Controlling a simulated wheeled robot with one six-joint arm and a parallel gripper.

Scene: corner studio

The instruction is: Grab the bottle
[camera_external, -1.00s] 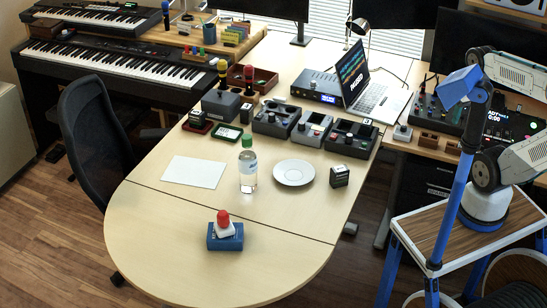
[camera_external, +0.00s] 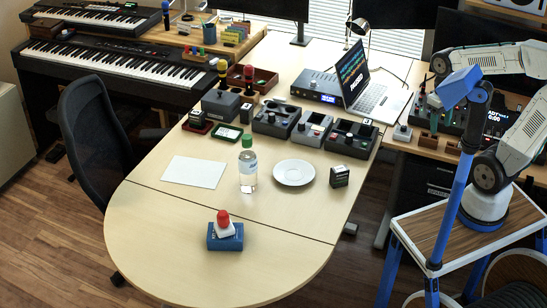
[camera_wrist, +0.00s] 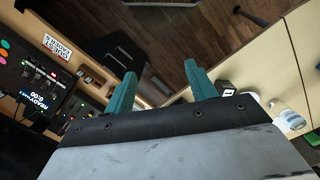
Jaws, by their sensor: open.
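The bottle (camera_external: 248,172) stands upright on the wooden table, clear with a white label and a green cap. It sits between a white sheet of paper and a saucer.
A white saucer (camera_external: 294,172) and a small black box (camera_external: 340,177) stand right of the bottle. Paper (camera_external: 194,172) lies left of it. Several devices, such as a grey one (camera_external: 312,130), line up behind. A red-topped item on a blue block (camera_external: 225,236) stands in front.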

